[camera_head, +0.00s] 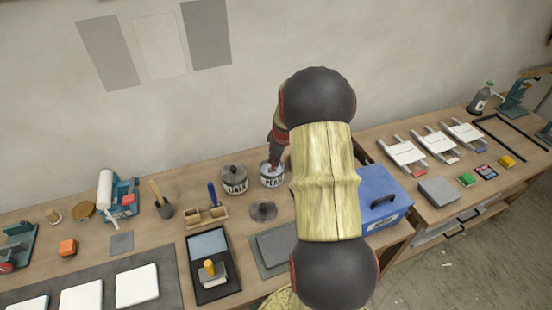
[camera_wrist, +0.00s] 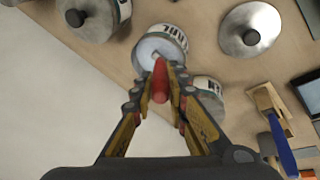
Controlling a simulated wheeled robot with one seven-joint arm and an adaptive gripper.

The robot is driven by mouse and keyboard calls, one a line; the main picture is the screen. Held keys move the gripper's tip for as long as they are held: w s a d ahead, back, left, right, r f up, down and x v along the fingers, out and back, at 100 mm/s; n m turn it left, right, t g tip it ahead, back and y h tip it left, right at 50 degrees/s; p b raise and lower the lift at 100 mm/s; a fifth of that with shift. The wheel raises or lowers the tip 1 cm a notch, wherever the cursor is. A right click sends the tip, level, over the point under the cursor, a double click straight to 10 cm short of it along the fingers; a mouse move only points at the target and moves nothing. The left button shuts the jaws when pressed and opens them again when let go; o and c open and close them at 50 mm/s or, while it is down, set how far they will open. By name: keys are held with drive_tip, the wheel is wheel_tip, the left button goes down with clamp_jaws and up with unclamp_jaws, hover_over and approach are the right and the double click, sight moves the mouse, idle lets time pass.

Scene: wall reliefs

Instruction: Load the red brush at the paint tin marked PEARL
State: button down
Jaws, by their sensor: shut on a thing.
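In the wrist view, the open tin (camera_wrist: 151,50) shows pale paint inside. My gripper (camera_head: 274,160) is above this tin, pointing down. In the wrist view, my gripper (camera_wrist: 160,92) is shut on the red brush (camera_wrist: 160,82). The brush's far end points into the tin's mouth; its bristles are hidden, so I cannot tell whether they touch the paint.
A lidded tin marked LINEN (camera_head: 234,184) stands close on the left. A loose lid (camera_head: 263,211) lies in front. A wooden rack (camera_head: 207,217) holds a blue brush (camera_head: 212,194). A blue toolbox (camera_head: 383,190) stands at right. Another lidded tin (camera_wrist: 118,12) shows in the wrist view.

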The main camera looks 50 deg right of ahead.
drive_tip(key=shift+r+p, duration=1.35)
drive_tip(key=shift+r, duration=2.15)
drive_tip(key=shift+f, duration=0.1)
